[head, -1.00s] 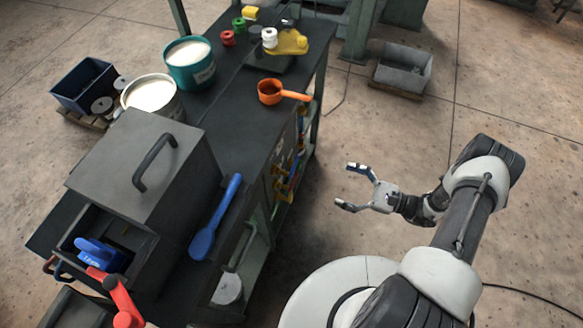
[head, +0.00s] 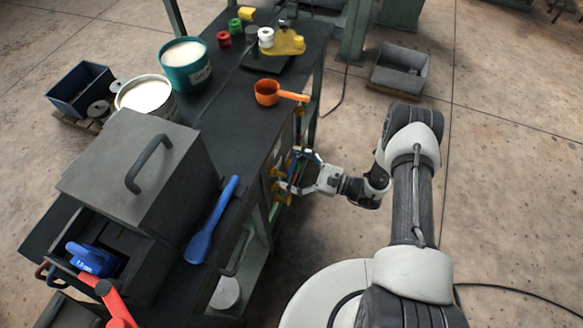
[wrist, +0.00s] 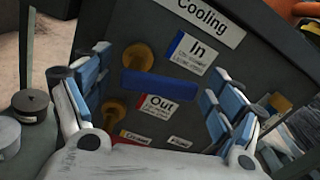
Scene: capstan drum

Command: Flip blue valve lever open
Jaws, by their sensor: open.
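The blue valve lever (wrist: 158,85) lies nearly level across the dark Cooling panel (wrist: 255,65) in the wrist view. It sits between the red-edged "Out" label (wrist: 155,105) and the blue-edged "In" label (wrist: 190,52). Brass-coloured fittings show above it (wrist: 137,57) and at lower left (wrist: 115,113). My gripper (wrist: 160,80) is open, with one finger on each side of the lever and a gap to both ends. How far the fingertips are from the panel is hard to tell. In the head view my gripper (head: 297,172) is at the bench's right side and hides most of the valves.
The dark bench (head: 222,128) carries an orange pot (head: 266,93), a teal bucket (head: 185,75), a grey box (head: 120,165) and a blue spoon-shaped tool (head: 210,225). A grey bin (head: 398,72) is on the floor behind.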

